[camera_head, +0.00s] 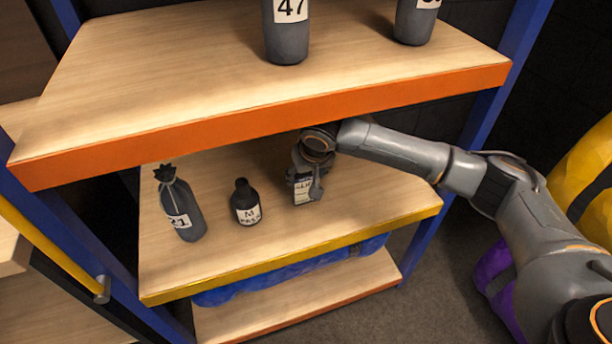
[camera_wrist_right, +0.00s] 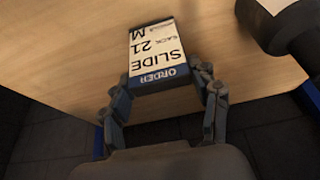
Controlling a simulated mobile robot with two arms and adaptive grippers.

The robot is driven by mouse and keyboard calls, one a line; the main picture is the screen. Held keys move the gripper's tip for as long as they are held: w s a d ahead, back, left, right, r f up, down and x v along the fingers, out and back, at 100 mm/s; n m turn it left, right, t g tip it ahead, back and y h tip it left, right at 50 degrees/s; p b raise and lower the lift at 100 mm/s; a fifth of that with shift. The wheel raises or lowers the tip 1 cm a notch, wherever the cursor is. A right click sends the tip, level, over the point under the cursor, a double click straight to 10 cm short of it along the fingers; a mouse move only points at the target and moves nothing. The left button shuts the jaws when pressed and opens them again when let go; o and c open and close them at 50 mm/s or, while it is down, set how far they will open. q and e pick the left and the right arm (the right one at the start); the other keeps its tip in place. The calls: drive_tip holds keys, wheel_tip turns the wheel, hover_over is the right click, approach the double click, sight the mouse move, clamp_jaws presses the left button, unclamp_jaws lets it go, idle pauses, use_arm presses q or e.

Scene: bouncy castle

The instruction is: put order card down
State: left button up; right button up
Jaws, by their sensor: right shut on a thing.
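The order card (camera_wrist_right: 155,55) is white with a blue "ORDER" band and reads "SLIDE", "21" and "M". In the head view the card (camera_head: 303,188) is partly hidden behind my right gripper (camera_head: 308,178). The gripper is over the middle shelf (camera_head: 360,205), right of the bottles. In the right wrist view my right gripper (camera_wrist_right: 160,95) has its fingers on both sides of the card and is shut on it. I cannot tell whether the card touches the shelf. My left gripper is not in view.
A small dark bottle (camera_head: 245,203) and a grey sack-like bottle labelled "21" (camera_head: 182,207) stand left of the gripper. The upper shelf (camera_head: 180,75) overhangs closely and holds grey bottles (camera_head: 286,35). A blue rolled thing (camera_head: 290,272) lies below. Bare shelf is to the right.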

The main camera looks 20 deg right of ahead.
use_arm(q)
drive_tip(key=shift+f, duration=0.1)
use_arm(e)
drive_tip(key=o, duration=1.6)
drive_tip(key=shift+f, duration=0.1)
drive_tip(key=shift+c, duration=0.2)
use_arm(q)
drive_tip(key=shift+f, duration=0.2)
use_arm(e)
drive_tip(key=shift+r, duration=0.35)
drive_tip(key=shift+s+r+p, duration=0.3)
drive_tip(key=shift+s+p, duration=0.1)
drive_tip(key=shift+s, duration=0.45)
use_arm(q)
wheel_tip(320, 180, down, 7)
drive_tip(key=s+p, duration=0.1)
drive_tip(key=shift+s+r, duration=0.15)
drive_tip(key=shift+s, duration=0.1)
use_arm(e)
drive_tip(key=s, duration=1)
drive_tip(key=shift+s+d, duration=0.2)
drive_tip(key=shift+s, duration=0.2)
